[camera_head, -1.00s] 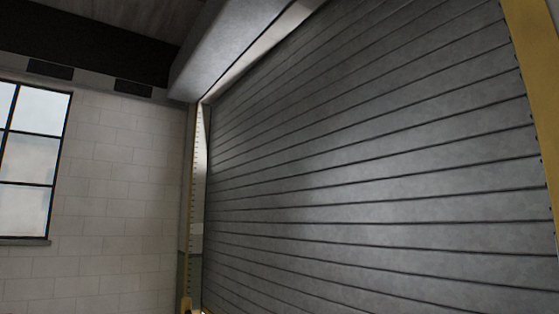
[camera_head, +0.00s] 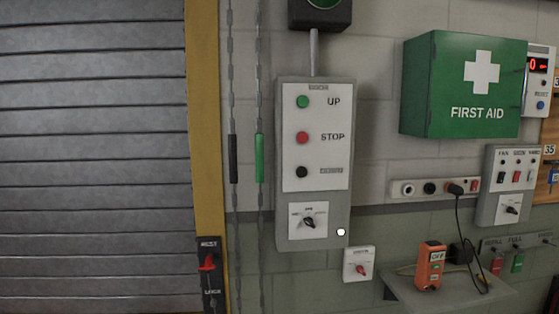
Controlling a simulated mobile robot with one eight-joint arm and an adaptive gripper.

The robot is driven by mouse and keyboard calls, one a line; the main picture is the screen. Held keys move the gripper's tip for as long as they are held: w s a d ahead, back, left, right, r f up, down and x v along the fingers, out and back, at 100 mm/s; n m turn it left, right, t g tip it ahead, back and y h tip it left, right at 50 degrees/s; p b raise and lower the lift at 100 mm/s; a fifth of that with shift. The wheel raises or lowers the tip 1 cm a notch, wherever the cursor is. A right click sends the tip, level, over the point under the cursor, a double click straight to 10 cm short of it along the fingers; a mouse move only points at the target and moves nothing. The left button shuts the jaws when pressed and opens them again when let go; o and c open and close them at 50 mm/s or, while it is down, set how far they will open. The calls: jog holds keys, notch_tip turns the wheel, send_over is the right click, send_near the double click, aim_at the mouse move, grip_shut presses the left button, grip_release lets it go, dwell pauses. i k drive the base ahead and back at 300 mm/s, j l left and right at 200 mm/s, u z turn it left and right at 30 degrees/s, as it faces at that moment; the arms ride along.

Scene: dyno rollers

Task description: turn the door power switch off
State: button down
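A grey door control box (camera_head: 284,160) hangs on the wall beside the roller door (camera_head: 95,150). It has a green UP button (camera_head: 303,102), a red STOP button (camera_head: 303,137) and a black button (camera_head: 302,172). A black rotary knob (camera_head: 309,222) sits on a white plate at its bottom; its labels are too small to read. A small white box with a red knob (camera_head: 359,268) is below right. A black panel with a red lever (camera_head: 207,263) is at the lower left. I cannot tell which one is labelled door power. My gripper is not in view.
Two hanging chains (camera_head: 259,90) run left of the control box. A green first aid cabinet (camera_head: 465,85) juts from the wall at right. Below are a socket strip (camera_head: 418,189), a switch box (camera_head: 486,209) and a shelf (camera_head: 405,290) bearing an orange device (camera_head: 430,266).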

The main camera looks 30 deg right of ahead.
aim_at(309, 221)
jog(key=k+l+z, duration=0.15)
jog(key=z, duration=0.65)
jog(key=i+j+z, duration=0.1)
jog(key=j, duration=0.15)
